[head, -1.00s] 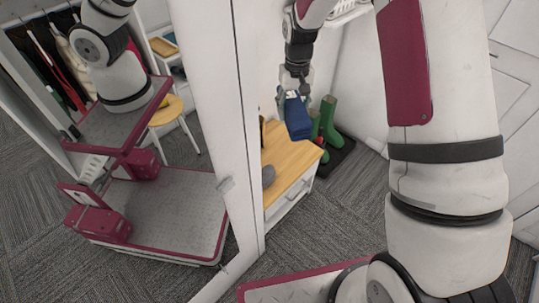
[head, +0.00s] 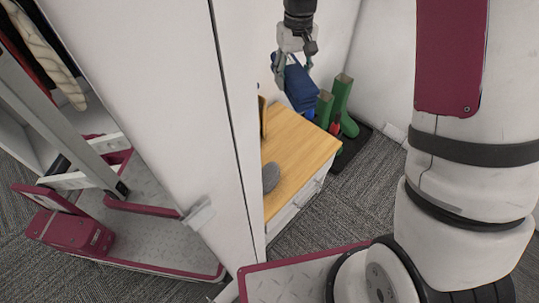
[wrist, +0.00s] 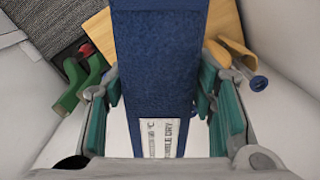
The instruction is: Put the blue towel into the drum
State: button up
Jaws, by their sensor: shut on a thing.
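The blue towel (head: 301,90) is folded into a thick pad and hangs from my gripper (head: 292,66) at the top middle of the head view. My gripper is shut on it, one finger on each side. In the wrist view the towel (wrist: 157,60) fills the middle between the teal finger pads of my gripper (wrist: 163,108), with a white printed label at its near end. It is held above the back of a wooden bench top. No drum can be made out in either view.
The wooden-topped white bench (head: 297,150) carries a grey rounded thing (head: 271,177). Green boots (head: 341,105) stand on a dark mat behind it. A tall white panel edge (head: 235,120) stands close at left, beside a mirror reflecting my base. Grey carpet (head: 350,200) is open right of the bench.

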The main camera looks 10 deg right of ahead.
jog(key=b, duration=1)
send_over(282, 161)
notch_tip(282, 161, down, 7)
jog(key=shift+n, duration=0.5)
notch_tip(282, 161, down, 30)
jog(key=b, duration=1.2)
jog(key=shift+w+r, duration=0.15)
jog(key=shift+r, duration=0.1)
jog(key=shift+f, duration=0.15)
jog(key=o, duration=1.6)
notch_tip(282, 161, up, 12)
jog(key=p, duration=0.4)
jog(key=shift+r, duration=0.2)
